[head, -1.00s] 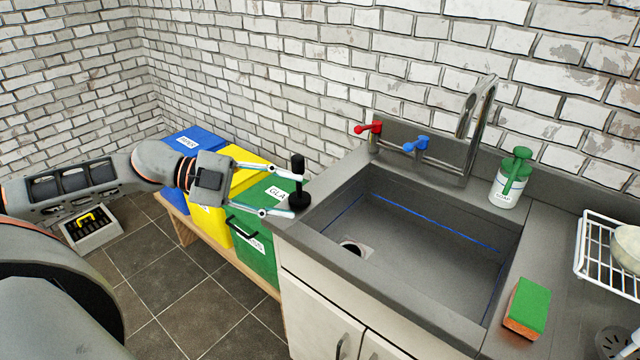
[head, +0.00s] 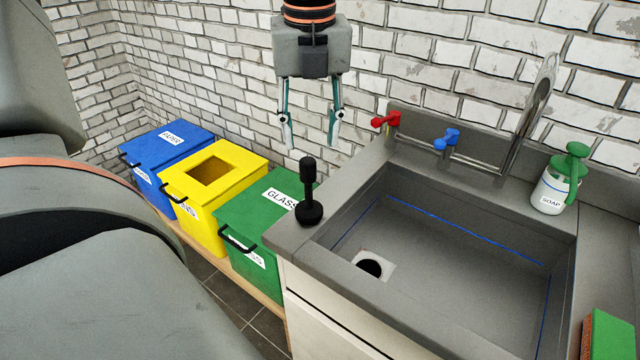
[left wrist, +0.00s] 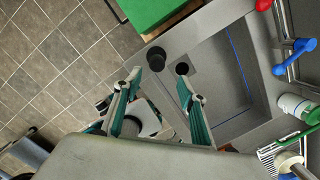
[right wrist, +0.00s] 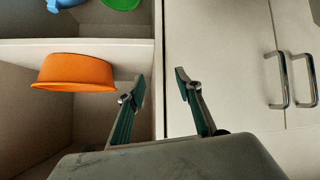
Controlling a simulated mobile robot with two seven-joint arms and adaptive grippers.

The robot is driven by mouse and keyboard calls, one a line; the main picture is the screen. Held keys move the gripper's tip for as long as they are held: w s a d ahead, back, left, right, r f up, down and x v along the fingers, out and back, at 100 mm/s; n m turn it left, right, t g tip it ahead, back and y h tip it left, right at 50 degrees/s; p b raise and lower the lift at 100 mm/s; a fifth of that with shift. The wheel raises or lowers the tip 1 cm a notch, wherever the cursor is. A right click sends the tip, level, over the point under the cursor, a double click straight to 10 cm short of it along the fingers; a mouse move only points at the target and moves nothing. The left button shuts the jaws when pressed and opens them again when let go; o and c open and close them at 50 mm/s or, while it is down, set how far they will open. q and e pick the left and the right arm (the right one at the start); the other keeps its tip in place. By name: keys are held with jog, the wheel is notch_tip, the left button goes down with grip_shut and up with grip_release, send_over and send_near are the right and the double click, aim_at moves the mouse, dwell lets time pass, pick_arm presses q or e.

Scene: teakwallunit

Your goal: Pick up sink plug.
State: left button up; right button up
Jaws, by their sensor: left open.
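The black sink plug (head: 308,192), with a round base and an upright handle, stands on the grey counter at the sink's left corner. My left gripper (head: 311,144) is open, points down and hangs just above the handle, with nothing between its fingers. In the left wrist view the plug (left wrist: 156,58) shows just beyond the open left fingertips (left wrist: 160,80). My right gripper (right wrist: 161,82) shows only in the right wrist view. It is open and empty in front of a cabinet.
The sink basin (head: 440,270) has a dark drain hole (head: 370,268). Red tap handle (head: 386,120), blue tap handle (head: 447,138) and soap bottle (head: 555,185) stand along its back. Green bin (head: 262,215) and yellow bin (head: 225,158) are left of the counter. An orange bowl (right wrist: 78,72) sits on a shelf.

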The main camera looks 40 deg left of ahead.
aim_at(307, 160)
pick_arm(q)
jog(key=shift+w+a+f, duration=0.1)
jog(key=shift+a+f, duration=0.1)
jog(key=shift+f, duration=1.1)
jog(key=f, duration=0.2)
jog(key=a+f, duration=0.1)
jog(key=f, duration=0.1)
jog(key=shift+a+f, duration=0.1)
jog(key=shift+w+f, duration=0.15)
jog(key=shift+f, duration=0.25)
grip_shut()
